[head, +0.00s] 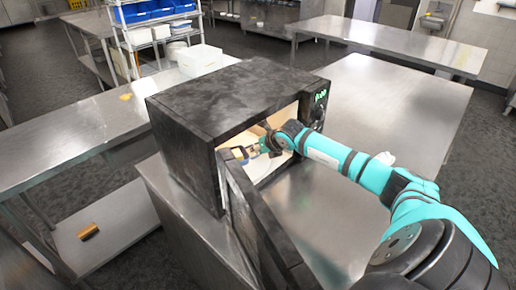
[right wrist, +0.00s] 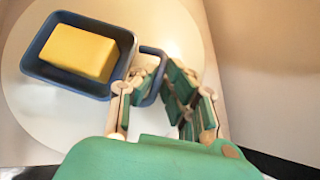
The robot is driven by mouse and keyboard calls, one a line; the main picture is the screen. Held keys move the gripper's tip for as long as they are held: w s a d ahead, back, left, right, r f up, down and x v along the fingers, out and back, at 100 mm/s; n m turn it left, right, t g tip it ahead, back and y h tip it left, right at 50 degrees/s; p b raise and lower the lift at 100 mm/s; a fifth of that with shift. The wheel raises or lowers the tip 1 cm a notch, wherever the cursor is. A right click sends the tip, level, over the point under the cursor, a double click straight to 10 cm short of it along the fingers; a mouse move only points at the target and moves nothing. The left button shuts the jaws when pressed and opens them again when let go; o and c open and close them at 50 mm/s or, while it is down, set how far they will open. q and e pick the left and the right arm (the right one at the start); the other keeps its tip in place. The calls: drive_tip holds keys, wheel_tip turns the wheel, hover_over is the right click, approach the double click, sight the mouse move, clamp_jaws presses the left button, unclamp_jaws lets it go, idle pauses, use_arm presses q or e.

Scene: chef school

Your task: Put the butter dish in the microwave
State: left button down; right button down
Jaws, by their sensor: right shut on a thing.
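The black microwave (head: 225,88) stands on a metal counter with its door (head: 262,235) swung open toward the front. The butter dish is a blue rectangular tray (right wrist: 60,82) with a yellow block of butter (right wrist: 78,52) in it and a loop handle at one end. My right gripper (right wrist: 152,82) is shut on that handle, inside the microwave cavity. The dish is over the round white turntable (right wrist: 40,118); I cannot tell whether it touches it. In the head view the gripper (head: 256,150) shows in the opening, with the dish partly hidden. My left gripper is out of view.
The open door stands left of my right arm, and the cavity's side wall (right wrist: 265,70) is close to the gripper. A white box (head: 200,60) sits behind the microwave. The counter (head: 400,95) to the right is mostly clear.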

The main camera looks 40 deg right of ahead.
drive_tip(key=c, duration=1.4)
unclamp_jaws()
drive_tip(key=shift+c, duration=0.2)
drive_tip(key=shift+s+r+b, duration=0.25)
drive_tip(key=shift+s+b, duration=0.1)
drive_tip(key=shift+s, duration=0.05)
drive_tip(key=s+b, duration=0.1)
drive_tip(key=s, duration=0.1)
drive_tip(key=s+r, duration=0.1)
drive_tip(key=s, duration=0.1)
drive_tip(key=s+b, duration=0.1)
drive_tip(key=shift+s+a+r+b, duration=0.15)
drive_tip(key=shift+s+a+b, duration=0.15)
drive_tip(key=shift+s, duration=0.1)
drive_tip(key=shift+s+a, duration=0.1)
drive_tip(key=shift+s, duration=0.3)
drive_tip(key=s+p, duration=0.2)
drive_tip(key=s, duration=0.4)
drive_tip(key=shift+s+a+r+p, duration=0.25)
drive_tip(key=shift+s+a+p, duration=0.05)
drive_tip(key=shift+s+a, duration=0.1)
